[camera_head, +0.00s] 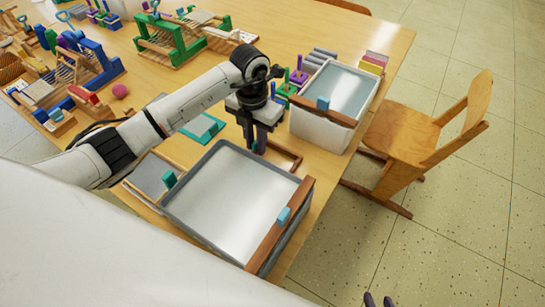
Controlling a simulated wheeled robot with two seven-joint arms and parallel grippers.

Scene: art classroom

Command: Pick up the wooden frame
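A small brown wooden frame (291,156) lies on the table between the two grey-white bins. Its right side shows; the rest is hidden behind my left gripper and the near bin. My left gripper (256,148) points down at the frame's left part, its dark fingers a little apart. I cannot tell whether they touch the frame. Two dark tips at the bottom edge look like my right gripper (379,300); they are apart with nothing between them, away from the table.
A near bin (192,222) and a far bin (303,124) with wooden bars flank the frame. A wooden chair (405,138) stands right of the table. Looms (170,40), a teal tray (203,128) and colored blocks occupy the table's left and back.

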